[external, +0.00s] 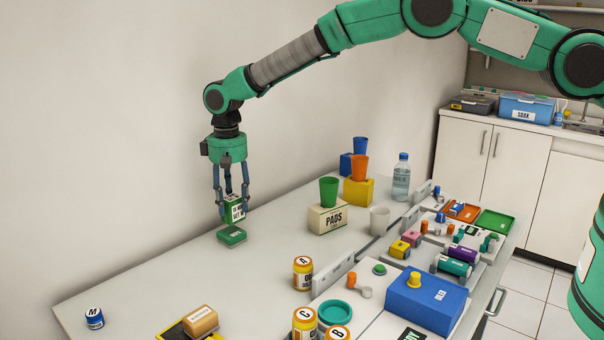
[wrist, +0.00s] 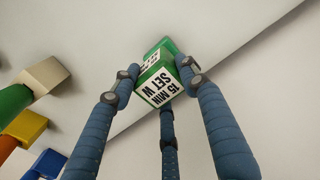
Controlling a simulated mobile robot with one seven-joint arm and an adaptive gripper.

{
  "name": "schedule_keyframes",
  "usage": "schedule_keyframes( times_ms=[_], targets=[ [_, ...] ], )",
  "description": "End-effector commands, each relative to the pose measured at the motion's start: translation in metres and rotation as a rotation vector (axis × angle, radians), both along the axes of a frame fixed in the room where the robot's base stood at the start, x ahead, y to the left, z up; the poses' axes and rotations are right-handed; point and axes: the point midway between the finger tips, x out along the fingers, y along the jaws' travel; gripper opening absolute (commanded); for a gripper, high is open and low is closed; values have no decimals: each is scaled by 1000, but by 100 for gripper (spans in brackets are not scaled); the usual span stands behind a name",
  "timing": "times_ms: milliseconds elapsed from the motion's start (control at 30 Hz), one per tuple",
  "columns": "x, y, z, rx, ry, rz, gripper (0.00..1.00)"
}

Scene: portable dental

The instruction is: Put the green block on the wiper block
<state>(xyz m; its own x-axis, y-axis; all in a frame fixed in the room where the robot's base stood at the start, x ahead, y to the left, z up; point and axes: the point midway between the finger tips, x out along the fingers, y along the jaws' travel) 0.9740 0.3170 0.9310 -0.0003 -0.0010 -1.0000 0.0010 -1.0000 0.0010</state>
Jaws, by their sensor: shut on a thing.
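My gripper (external: 232,205) is shut on a green block (external: 235,210) with white labelled faces, held upright. In the wrist view the block (wrist: 160,78) sits between my blue fingers (wrist: 158,85), and its label reads "15 MIN SET W". A flat green piece (external: 231,236) with a dark label lies on the table just below the held block; I cannot tell if they touch. A tan-orange block (external: 200,320) with a small label rests on a black and yellow base at the front left; its label is too small to read, so I cannot confirm the wiper block.
A PADS box (external: 327,218) with a green cup stands to the right of my gripper. The wall is close behind my gripper. The table's left middle is clear.

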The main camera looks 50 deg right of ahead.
Motion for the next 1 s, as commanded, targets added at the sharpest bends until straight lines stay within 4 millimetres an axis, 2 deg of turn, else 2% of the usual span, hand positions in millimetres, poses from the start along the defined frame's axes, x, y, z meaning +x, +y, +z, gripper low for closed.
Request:
schedule_keyframes(
  times_ms=[200,633,1000],
  targets=[
    [10,3,-1,0,-1,0,16],
    [11,4,-2,0,0,0,16],
    [10,3,-33,0,0,0,16]
  ],
)
